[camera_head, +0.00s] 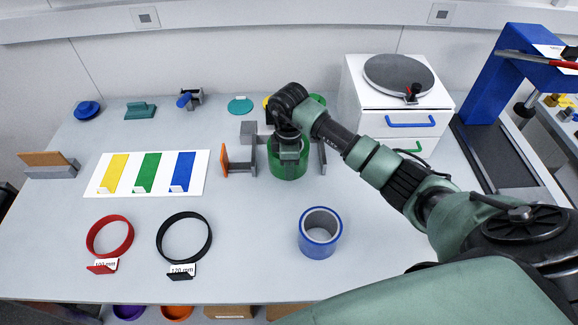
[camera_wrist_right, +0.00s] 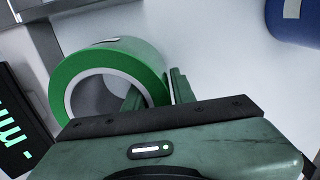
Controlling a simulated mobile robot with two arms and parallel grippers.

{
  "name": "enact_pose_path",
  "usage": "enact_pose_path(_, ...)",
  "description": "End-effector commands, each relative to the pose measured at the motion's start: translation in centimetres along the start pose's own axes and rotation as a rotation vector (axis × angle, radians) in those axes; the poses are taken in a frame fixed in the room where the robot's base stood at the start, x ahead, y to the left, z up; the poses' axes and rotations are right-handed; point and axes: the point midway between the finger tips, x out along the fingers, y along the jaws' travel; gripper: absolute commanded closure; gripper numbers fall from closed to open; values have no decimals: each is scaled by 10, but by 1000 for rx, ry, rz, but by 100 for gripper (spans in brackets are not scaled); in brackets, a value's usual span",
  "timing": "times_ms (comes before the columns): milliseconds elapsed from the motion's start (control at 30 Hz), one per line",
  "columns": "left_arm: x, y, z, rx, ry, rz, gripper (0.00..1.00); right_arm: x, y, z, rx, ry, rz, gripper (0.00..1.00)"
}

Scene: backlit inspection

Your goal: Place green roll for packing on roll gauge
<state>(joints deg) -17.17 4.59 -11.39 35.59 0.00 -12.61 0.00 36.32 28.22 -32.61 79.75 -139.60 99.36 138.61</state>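The green roll (camera_head: 289,168) stands on the table between the grey posts of a fixture (camera_head: 243,167) that looks like the roll gauge. It also shows in the right wrist view (camera_wrist_right: 125,70), with its pale core open toward the camera. My right gripper (camera_head: 289,146) is over the roll; in the right wrist view (camera_wrist_right: 155,93) one finger is inside the core and the other outside, with the roll's wall filling the gap. A dark display with green characters (camera_wrist_right: 20,120) stands left of the roll. Whether the roll rests on the gauge is hidden. My left gripper is out of view.
A blue roll (camera_head: 320,233) stands to the front right. Red (camera_head: 110,236) and black (camera_head: 184,238) rings lie front left, with a color card (camera_head: 150,173) behind them. A white drawer unit (camera_head: 396,105) and blue-framed stand (camera_head: 500,80) bound the right side.

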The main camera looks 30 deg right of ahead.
Motion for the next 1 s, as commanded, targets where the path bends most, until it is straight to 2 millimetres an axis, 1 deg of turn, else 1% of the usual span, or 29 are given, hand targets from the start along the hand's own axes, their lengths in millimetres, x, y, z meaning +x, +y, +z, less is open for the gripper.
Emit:
enact_pose_path(333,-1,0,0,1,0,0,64,-1,0,0,0,-1,0,58)
enact_pose_path(400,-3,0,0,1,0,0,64,-4,0,0,0,0,0,58)
enact_pose_path(467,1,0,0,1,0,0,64,-8,1,0,0,1,2,58)
enact_pose_path(567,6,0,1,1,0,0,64,-22,2,0,-1,1,5,58)
enact_pose_path(900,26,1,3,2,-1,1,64,-93,1,0,0,2,4,58)
enact_pose_path(933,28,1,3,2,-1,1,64,-98,1,0,0,2,4,58)
enact_pose_path(1000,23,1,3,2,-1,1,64,-111,2,0,-1,-1,5,58)
